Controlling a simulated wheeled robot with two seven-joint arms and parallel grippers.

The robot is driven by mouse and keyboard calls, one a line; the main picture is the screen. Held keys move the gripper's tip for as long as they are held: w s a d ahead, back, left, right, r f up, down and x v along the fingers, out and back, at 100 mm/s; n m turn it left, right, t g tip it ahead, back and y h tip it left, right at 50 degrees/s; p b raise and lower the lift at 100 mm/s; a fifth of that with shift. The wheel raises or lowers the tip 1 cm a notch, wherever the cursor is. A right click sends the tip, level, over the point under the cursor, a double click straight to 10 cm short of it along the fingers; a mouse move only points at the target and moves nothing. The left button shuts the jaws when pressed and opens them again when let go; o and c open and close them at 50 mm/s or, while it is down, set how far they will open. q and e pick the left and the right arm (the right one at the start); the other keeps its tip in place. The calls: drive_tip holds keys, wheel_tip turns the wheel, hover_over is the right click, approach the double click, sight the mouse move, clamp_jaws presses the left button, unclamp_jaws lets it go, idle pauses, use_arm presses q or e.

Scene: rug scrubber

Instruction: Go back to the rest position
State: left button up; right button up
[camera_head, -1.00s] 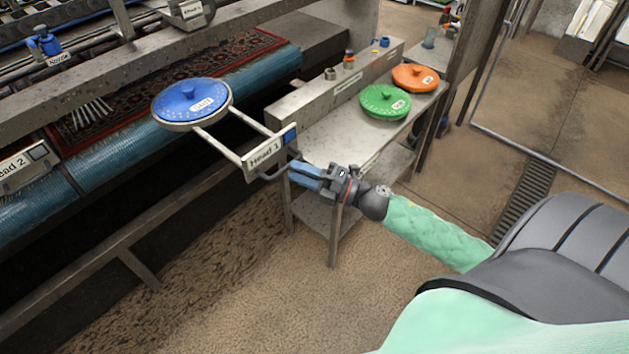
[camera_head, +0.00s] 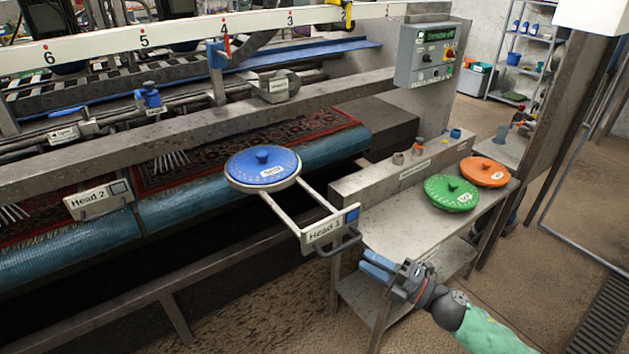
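My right gripper (camera_head: 370,263) has blue fingers and is at the lower right of the head view, in front of the side table. Its two fingers show slightly apart, with nothing seen between them. The tips point toward the dark handle (camera_head: 340,246) of the Head 1 drawer frame (camera_head: 326,229), just to its right; a small gap shows between them. The frame is pulled out and carries a blue round brush disc (camera_head: 263,166). My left gripper is out of view.
A metal side table (camera_head: 408,232) holds a green disc (camera_head: 451,193) and an orange disc (camera_head: 484,172). The scrubber machine, with a rug (camera_head: 220,150) on its bed, fills the left. A control box (camera_head: 425,54) stands behind. Open floor (camera_head: 560,230) lies to the right.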

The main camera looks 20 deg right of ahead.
drive_tip(key=w+d+f+m+t+h, duration=0.1)
drive_tip(key=w+d+f+m+h, duration=0.1)
drive_tip(key=d+f+m+h, duration=0.35)
drive_tip(key=w+d+f+m+h, duration=0.2)
drive_tip(key=w+d+m+h, duration=0.1)
drive_tip(key=d+m+h, duration=0.45)
drive_tip(key=s+d+f+m+g+h, duration=0.1)
drive_tip(key=s+f+m+g+h, duration=0.2)
drive_tip(key=f, duration=0.5)
drive_tip(key=s+d+f+m+g+h, duration=0.1)
drive_tip(key=s+f+m+g+h, duration=0.1)
drive_tip(key=s+f+m+g, duration=0.45)
drive_tip(key=s+a+f+m+g+y, duration=0.1)
drive_tip(key=s+a+f+g, duration=0.1)
drive_tip(key=s+a+f, duration=0.4)
drive_tip(key=s+a+f+g+y, duration=0.2)
drive_tip(key=s+a+f, duration=0.15)
drive_tip(key=f, duration=0.45)
drive_tip(key=s+a+f+y, duration=0.1)
drive_tip(key=s+a+f, duration=0.1)
drive_tip(key=a, duration=0.7)
drive_tip(key=s+a+f+m+g+y, duration=0.1)
drive_tip(key=s+a, duration=0.3)
drive_tip(key=a, duration=0.5)
drive_tip(key=shift+s+f+y, duration=0.2)
drive_tip(key=shift+f+y, duration=0.2)
drive_tip(key=shift+f, duration=0.35)
